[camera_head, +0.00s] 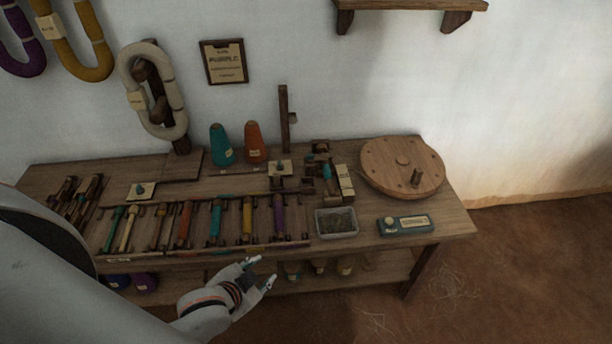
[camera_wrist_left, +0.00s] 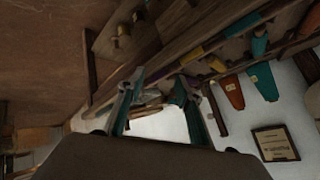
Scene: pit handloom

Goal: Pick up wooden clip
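No piece can be identified for certain as the wooden clip. Small dark wooden pieces (camera_head: 78,196) lie at the left end of the bench, and a cluster of small wooden parts (camera_head: 343,181) stands right of centre; either could include it. My left gripper (camera_head: 262,271) is in front of the bench's front edge, its two fingers apart and nothing between them. In the left wrist view the open fingers (camera_wrist_left: 157,108) frame only background, with the bench side behind them. My right gripper is in neither view.
The wooden bench (camera_head: 452,219) carries a rack of coloured bobbins (camera_head: 186,222), a grey tray (camera_head: 336,222), a teal device (camera_head: 405,225), a round wooden disc (camera_head: 402,165) and two cones (camera_head: 255,142). A lower shelf (camera_head: 375,271) runs underneath.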

